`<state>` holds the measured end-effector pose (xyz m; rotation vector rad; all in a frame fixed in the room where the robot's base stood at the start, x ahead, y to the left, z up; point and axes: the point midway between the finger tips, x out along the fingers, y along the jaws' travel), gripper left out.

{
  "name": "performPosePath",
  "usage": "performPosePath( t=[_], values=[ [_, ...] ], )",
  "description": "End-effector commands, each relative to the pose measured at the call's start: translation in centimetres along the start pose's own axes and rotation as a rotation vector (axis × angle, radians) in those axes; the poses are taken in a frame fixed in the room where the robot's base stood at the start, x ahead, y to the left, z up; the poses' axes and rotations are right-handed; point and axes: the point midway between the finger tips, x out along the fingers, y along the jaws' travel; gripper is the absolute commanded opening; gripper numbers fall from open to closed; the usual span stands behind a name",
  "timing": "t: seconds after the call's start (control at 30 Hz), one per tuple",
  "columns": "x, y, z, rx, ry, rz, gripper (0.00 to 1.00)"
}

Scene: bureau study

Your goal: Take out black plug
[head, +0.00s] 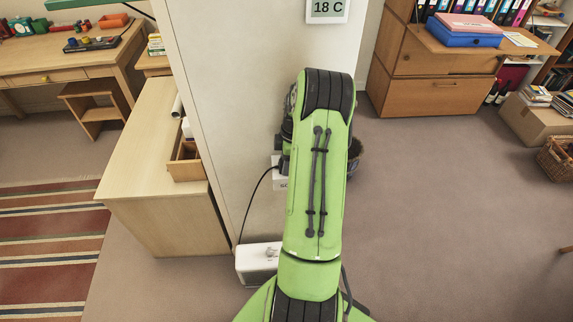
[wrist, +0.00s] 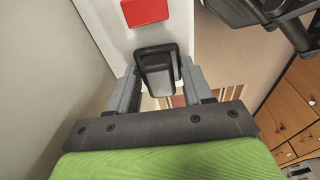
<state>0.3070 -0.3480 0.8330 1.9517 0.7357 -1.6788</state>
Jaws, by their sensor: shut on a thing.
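The black plug (wrist: 158,75) shows in the wrist view between the two grey fingers of my gripper (wrist: 160,84). The gripper is shut on the plug. A pale panel lies just beyond the plug, with a red square (wrist: 144,12) above it. I cannot tell whether the plug's pins are in a socket. In the head view my green arm covers the gripper and the plug. A black cable (head: 247,207) runs from behind the arm down to a white box (head: 258,262) on the floor.
A white wall end (head: 228,90) stands in front of me with a thermostat display (head: 328,10) on it. Drawers (head: 435,95) stand at the back right.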

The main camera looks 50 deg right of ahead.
Motion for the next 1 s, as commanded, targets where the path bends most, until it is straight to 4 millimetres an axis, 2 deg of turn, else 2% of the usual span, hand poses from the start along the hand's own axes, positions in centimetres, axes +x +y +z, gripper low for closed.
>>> performPosePath(
  t=[0.23,0.43,0.67,0.9,1.0],
  values=[
    [-0.8,0.0,-0.1,0.000,-0.001,0.001,0.19],
    [-4.0,0.1,-0.6,0.000,-0.002,0.004,0.19],
    [-3.6,-5.5,-0.5,0.001,-0.001,-0.002,0.19],
    [-3.5,-13.4,-0.5,0.001,-0.001,-0.001,0.19],
    [-3.5,-15.8,-0.5,0.002,0.000,0.001,0.19]
  ],
)
